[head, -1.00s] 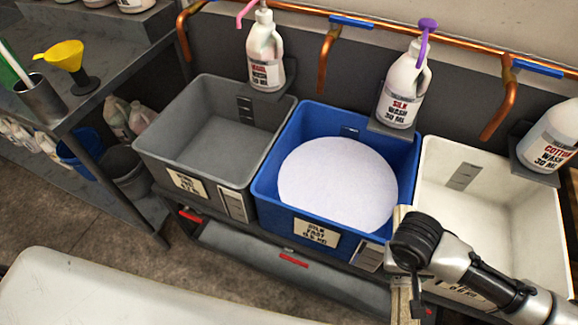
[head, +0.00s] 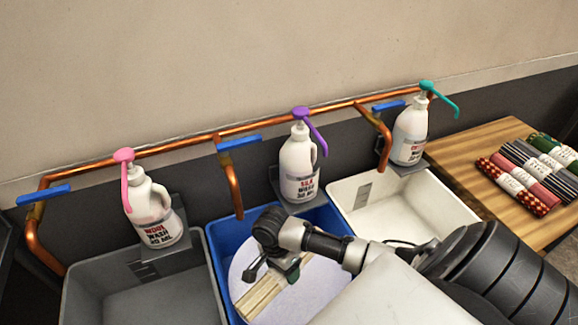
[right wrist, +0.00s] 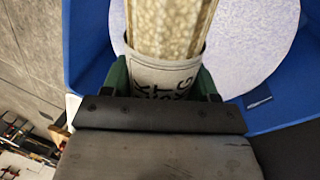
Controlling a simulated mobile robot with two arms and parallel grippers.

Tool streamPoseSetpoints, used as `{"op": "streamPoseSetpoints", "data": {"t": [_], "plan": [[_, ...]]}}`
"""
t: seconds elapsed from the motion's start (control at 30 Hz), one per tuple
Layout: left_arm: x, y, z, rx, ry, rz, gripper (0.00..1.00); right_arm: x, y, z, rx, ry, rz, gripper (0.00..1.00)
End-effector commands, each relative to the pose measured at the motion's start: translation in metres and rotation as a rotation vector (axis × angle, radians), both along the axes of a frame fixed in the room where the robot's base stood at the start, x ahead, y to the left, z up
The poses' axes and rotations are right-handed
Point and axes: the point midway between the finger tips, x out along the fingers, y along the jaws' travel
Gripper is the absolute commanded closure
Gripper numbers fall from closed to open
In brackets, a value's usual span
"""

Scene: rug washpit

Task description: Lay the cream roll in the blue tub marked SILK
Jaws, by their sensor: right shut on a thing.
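The cream roll (head: 258,298) is in my right gripper (head: 284,268), above the blue tub (head: 222,268). In the right wrist view the roll (right wrist: 172,25) has a pale paper band with dark lettering, and the green fingers press on the band from both sides. The blue tub (right wrist: 85,50) lies behind the roll there, with a round white surface (right wrist: 255,45) inside it. I cannot tell whether the roll touches that surface. The tub's SILK label is out of sight now, but the bottle behind it (head: 299,180) reads SILK. My left gripper is not in view.
A grey tub (head: 90,275) stands left of the blue one and a white tub (head: 440,215) right of it. Pump bottles and copper taps (head: 232,180) line the wall behind. A wooden table (head: 465,150) with several patterned rolls (head: 525,175) is at the right.

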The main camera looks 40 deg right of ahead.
Motion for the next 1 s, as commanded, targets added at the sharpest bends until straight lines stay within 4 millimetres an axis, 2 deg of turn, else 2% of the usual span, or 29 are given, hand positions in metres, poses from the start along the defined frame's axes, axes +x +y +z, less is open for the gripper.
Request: {"op": "streamPoseSetpoints", "data": {"t": [0.03, 0.13, 0.2, 0.3, 0.47, 0.7, 0.8, 1.0], "plan": [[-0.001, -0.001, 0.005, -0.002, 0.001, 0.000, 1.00, -0.003, -0.007, -0.002, 0.001, 0.006, -0.075, 0.74], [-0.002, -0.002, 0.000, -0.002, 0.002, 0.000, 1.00, -0.010, -0.021, -0.019, -0.001, 0.010, -0.228, 0.74], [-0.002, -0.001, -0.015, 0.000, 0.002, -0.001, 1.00, -0.013, -0.029, -0.039, -0.002, 0.011, -0.315, 0.74], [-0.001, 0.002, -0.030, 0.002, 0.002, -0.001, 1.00, -0.014, -0.033, -0.056, -0.004, 0.008, -0.362, 0.74], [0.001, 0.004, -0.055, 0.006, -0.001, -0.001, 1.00, -0.016, -0.038, -0.083, -0.004, 0.008, -0.405, 0.74], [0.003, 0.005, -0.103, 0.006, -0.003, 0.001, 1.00, -0.018, -0.040, -0.132, -0.005, 0.008, -0.433, 0.74], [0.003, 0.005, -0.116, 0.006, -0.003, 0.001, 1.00, -0.018, -0.041, -0.144, -0.004, 0.007, -0.439, 0.74], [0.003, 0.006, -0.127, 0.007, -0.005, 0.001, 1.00, -0.018, -0.041, -0.161, -0.005, 0.009, -0.444, 0.74]]}}
